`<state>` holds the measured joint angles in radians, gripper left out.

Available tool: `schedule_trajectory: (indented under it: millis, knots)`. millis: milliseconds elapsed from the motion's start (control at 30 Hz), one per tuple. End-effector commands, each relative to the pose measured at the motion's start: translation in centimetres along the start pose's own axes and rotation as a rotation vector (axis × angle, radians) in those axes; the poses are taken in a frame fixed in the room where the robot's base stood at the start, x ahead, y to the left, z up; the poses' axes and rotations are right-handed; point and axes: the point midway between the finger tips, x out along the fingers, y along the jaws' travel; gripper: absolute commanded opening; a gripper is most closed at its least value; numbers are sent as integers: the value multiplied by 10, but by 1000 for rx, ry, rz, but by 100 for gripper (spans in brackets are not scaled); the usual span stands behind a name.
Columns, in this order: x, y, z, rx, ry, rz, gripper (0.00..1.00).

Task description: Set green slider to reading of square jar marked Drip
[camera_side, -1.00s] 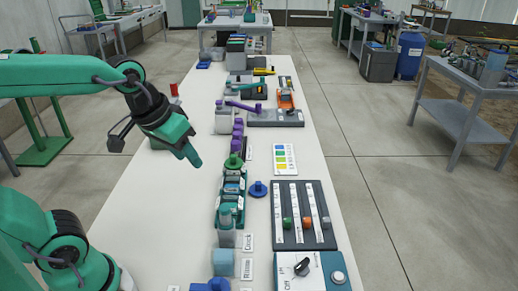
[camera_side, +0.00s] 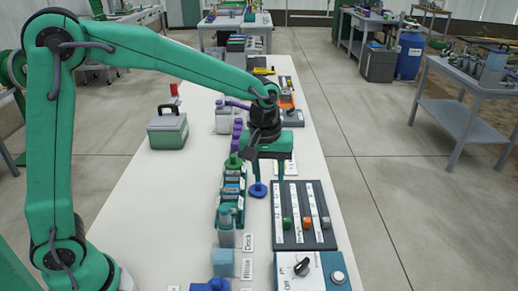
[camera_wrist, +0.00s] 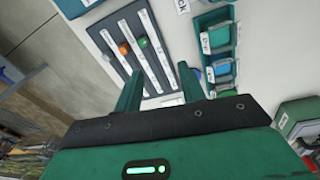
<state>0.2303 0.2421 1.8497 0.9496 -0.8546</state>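The dark slider panel (camera_side: 317,240) lies at the table's right edge. The green knob also shows in the wrist view (camera_wrist: 143,42). My gripper (camera_wrist: 160,90) is open and empty, its fingers above the table beyond the panel's far end. Jars stand in a teal rack (camera_side: 218,212) left of the panel.
A blue knobbed piece (camera_side: 258,189) lies between rack and panel. A switch box (camera_side: 310,272) sits in front of the panel. A green box with a handle (camera_side: 167,130) stands at the left. The white table between that box and the rack is clear.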

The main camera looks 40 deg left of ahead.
Motion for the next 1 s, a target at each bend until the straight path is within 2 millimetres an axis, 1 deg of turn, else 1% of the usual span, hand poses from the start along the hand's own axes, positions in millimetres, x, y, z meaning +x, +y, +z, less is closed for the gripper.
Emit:
schedule_trajectory:
  millis: [33, 100, 200, 333, 500, 833, 1000]
  knots:
    - [12, 8, -1, -20, -13, -14, 40]
    - [25, 18, -2, -54, -26, -30, 40]
    - [43, 30, -3, -95, -41, -50, 40]
    - [60, 40, -3, -135, -53, -69, 40]
    - [70, 46, -2, -160, -59, -81, 40]
    - [75, 46, -2, -162, -61, -82, 40]
    - [88, 45, -1, -162, -61, -83, 40]
